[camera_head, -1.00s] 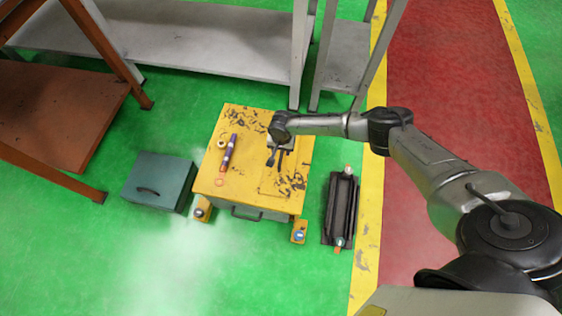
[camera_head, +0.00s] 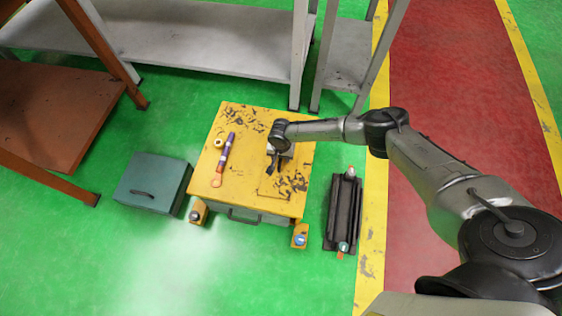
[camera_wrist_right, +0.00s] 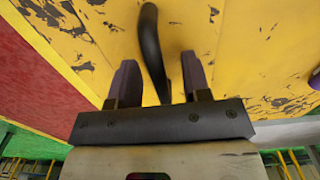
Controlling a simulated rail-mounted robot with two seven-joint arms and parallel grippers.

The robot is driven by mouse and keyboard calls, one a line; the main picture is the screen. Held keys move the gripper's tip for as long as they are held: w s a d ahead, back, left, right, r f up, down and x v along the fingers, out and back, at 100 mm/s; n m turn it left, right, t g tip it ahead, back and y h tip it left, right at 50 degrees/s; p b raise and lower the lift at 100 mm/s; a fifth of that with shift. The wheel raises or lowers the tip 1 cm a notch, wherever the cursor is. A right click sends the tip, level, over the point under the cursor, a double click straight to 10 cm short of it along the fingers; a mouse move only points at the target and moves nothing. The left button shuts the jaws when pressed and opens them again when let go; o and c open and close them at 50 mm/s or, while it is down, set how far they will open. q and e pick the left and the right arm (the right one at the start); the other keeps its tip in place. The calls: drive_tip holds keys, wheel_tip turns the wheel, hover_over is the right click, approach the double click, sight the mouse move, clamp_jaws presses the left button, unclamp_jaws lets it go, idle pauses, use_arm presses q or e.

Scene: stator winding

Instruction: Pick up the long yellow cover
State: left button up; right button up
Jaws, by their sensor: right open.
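The yellow cover (camera_head: 248,175) is the worn, black-scuffed top of a low box and fills much of the right wrist view (camera_wrist_right: 225,60). In the right wrist view, a curved black handle (camera_wrist_right: 151,45) stands out from it. My right gripper (camera_head: 276,164) is over the cover, right of its middle. In the wrist view its two fingers (camera_wrist_right: 158,72) are apart, with the handle's end between them. Whether they touch the handle I cannot tell. The gripper hides part of the handle in the head view. My left gripper is not in view.
A purple and orange tool (camera_head: 226,150) and a small yellow ring (camera_head: 219,142) lie on the cover's left part. A teal case (camera_head: 152,184) is left of the box; a black rack (camera_head: 343,213) is right. Grey shelving (camera_head: 190,40) stands behind.

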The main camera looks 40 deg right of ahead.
clamp_jaws()
idle(0.3)
idle(0.3)
